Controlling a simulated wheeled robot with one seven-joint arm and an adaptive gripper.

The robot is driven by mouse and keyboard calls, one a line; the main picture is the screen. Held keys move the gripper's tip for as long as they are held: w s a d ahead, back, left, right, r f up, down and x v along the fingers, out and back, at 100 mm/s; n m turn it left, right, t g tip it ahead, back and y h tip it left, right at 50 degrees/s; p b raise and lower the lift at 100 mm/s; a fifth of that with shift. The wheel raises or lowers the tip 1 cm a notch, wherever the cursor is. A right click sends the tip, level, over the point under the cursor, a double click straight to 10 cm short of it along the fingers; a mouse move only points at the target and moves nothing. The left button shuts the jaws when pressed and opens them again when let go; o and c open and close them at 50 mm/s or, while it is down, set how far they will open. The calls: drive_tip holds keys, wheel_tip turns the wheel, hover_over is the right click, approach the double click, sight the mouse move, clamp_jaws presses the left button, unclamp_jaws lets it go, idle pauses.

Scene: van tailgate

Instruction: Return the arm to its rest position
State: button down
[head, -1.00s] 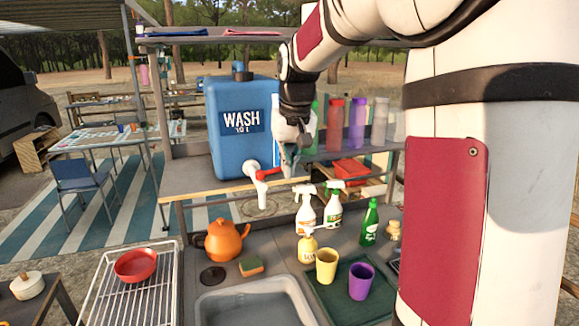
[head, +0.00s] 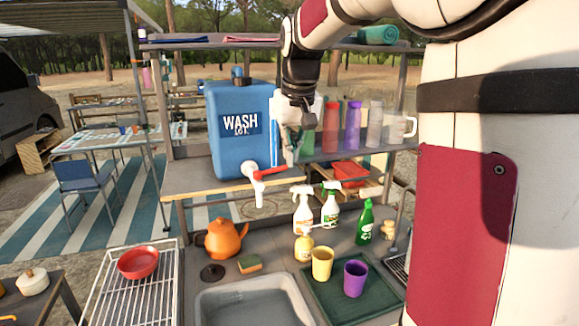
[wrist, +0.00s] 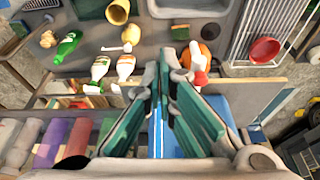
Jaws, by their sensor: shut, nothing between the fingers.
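My gripper (head: 291,150) hangs from my raised arm in the head view, just right of the blue wash-water container (head: 237,128). It points down, above and beyond the counter. In the wrist view my gripper (wrist: 166,70) has its fingers together at the tips with nothing between them. The red tap lever (head: 270,171) is close to it, below and to the left in the head view. My arm crosses the top right of the head view and hides part of the shelf.
Several bottles, such as the red bottle (head: 331,127), stand right of my gripper. Spray bottles (head: 301,208), a yellow cup (head: 322,263), a purple cup (head: 355,278) and an orange kettle (head: 227,239) stand on the counter. A sink (head: 250,303) and a drying rack (head: 130,300) are in front.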

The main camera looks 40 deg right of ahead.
drive_tip(key=d+v, duration=0.1)
drive_tip(key=v, duration=0.4)
drive_tip(key=s+a+f+n+t+b, duration=0.1)
drive_tip(key=s+a+f+n, duration=0.1)
drive_tip(key=s+a, duration=0.8)
drive_tip(key=s+a+f+n+t+y, duration=0.1)
drive_tip(key=s+a+f, duration=0.7)
drive_tip(key=s+f, duration=0.1)
drive_tip(key=shift+s+a+f+n+b, duration=0.2)
drive_tip(key=shift+a+f+n+b, duration=0.1)
drive_tip(key=shift+f+n+b, duration=0.1)
